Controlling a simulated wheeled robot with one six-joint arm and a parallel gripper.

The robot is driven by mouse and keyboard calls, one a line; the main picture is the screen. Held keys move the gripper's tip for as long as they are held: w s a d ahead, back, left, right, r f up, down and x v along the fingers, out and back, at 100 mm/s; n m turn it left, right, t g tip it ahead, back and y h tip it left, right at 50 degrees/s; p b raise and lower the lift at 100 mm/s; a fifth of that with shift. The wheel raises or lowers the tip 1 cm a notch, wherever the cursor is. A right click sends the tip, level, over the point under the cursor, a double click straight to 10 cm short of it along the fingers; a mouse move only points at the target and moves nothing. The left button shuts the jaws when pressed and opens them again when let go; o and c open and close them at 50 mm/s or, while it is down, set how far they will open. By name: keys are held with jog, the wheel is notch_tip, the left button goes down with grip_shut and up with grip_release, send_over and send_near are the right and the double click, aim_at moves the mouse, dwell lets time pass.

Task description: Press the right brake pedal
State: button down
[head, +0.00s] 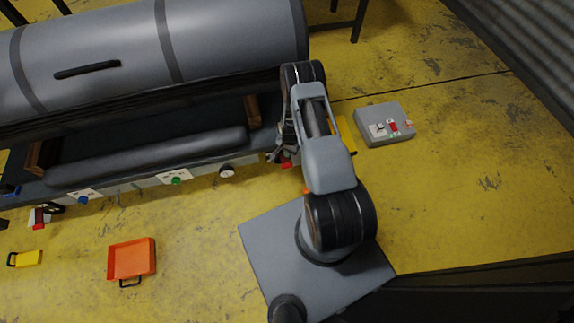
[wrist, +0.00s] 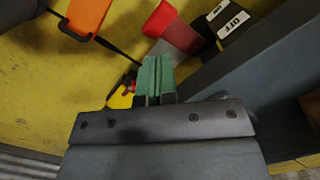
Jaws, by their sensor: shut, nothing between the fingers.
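The right brake pedal (wrist: 175,35) shows in the wrist view as a red-ended pedal with a greyish plate, just ahead of my fingers. In the head view a bit of its red (head: 286,163) shows beside the machine's front, with my arm hiding part of the area. My gripper (wrist: 154,62) has green fingers that are closed together and empty. Their tips are close to the plate's near end; I cannot tell whether they touch it. In the head view my gripper (head: 277,155) is small and dark by the machine's front edge.
A black block with ON and OFF labels (wrist: 232,25) stands right beside the pedal. The grey machine side (wrist: 235,65) runs along its right. An orange item (wrist: 88,15) and a yellow one (wrist: 121,97) lie left. A grey control box (head: 384,124) stands right of my arm.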

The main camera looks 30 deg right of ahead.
aim_at(287, 164)
jog(key=shift+s+a+f+b, duration=0.15)
jog(key=shift+f+b, duration=0.9)
jog(key=shift+f, duration=0.7)
jog(key=shift+s+a+f+b, duration=0.15)
jog(key=shift+f+b, duration=0.85)
jog(key=shift+f, duration=0.7)
jog(key=shift+w, duration=0.1)
